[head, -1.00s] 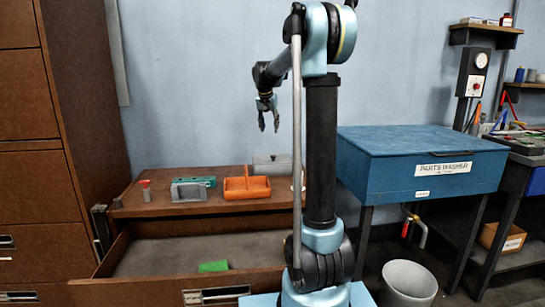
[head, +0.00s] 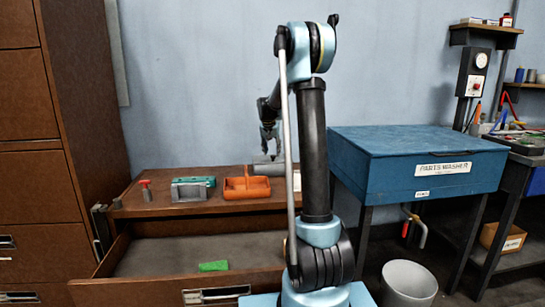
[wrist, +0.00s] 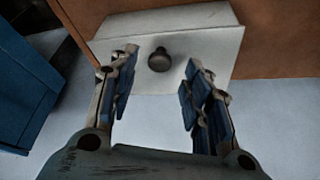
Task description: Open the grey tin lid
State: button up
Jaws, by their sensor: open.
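The grey tin (head: 262,169) stands on the brown cabinet top, right behind the orange tote, partly hidden by my arm. In the wrist view its pale grey lid (wrist: 215,40) carries a dark round knob (wrist: 159,60). The lid looks shut. My gripper (head: 271,152) points down just over the tin. In the wrist view my gripper (wrist: 161,68) is open, with a finger on each side of the knob and clear space between. Whether the fingertips are at the knob's height I cannot tell.
The orange tote (head: 246,187), a grey and green item (head: 193,189) and a red-topped item (head: 146,190) share the cabinet top (head: 175,208). A drawer (head: 180,250) holding a green block (head: 213,266) stands open below. The blue parts washer (head: 420,160) is at right.

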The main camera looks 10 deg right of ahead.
aim_at(272, 156)
jog(key=shift+x, duration=1.4)
grip_shut()
jog(key=shift+d+r, duration=0.1)
jog(key=shift+d, duration=0.05)
